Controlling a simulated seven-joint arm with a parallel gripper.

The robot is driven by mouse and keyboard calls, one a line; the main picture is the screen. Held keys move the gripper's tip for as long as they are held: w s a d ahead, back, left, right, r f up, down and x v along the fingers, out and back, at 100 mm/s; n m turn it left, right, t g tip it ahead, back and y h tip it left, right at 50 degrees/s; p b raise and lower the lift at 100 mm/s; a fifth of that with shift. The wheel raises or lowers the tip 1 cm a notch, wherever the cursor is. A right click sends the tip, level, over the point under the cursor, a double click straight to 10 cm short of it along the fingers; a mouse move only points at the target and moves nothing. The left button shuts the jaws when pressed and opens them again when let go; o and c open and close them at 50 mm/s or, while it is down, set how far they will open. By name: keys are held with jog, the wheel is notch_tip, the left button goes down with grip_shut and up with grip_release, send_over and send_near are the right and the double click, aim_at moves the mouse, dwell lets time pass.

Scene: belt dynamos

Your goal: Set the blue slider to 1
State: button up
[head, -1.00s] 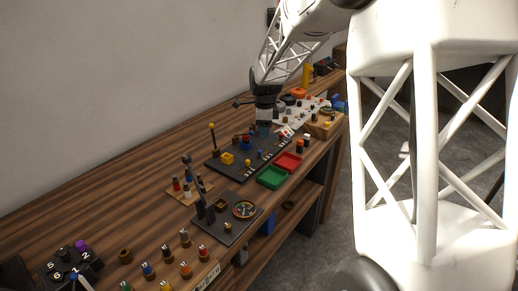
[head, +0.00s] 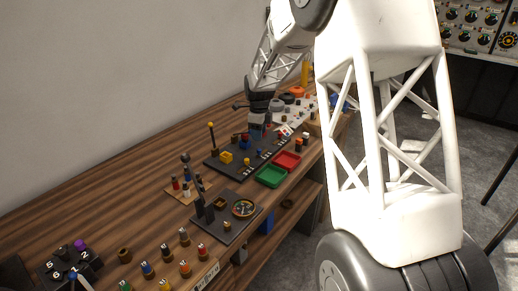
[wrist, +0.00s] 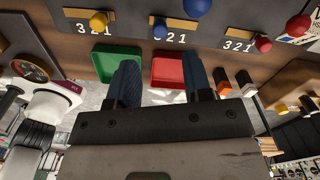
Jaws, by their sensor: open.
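The blue slider's small round knob (wrist: 160,29) is near the left end of its wooden slot (wrist: 182,24) in the wrist view. In the head view my gripper (head: 257,132) is over the far part of the dark panel (head: 225,172), and the blue knob (head: 259,153) is small there.
Yellow (wrist: 98,20) and red (wrist: 263,44) slider knobs flank the blue one. A larger blue ball (wrist: 197,7) stands close behind it. Green (wrist: 118,58) and red (wrist: 168,71) trays lie along the panel's edge. Small pegs and a gauge board (head: 222,225) stand nearer on the table.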

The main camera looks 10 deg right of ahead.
aim_at(259, 150)
jog(key=shift+f, duration=3.7)
grip_shut()
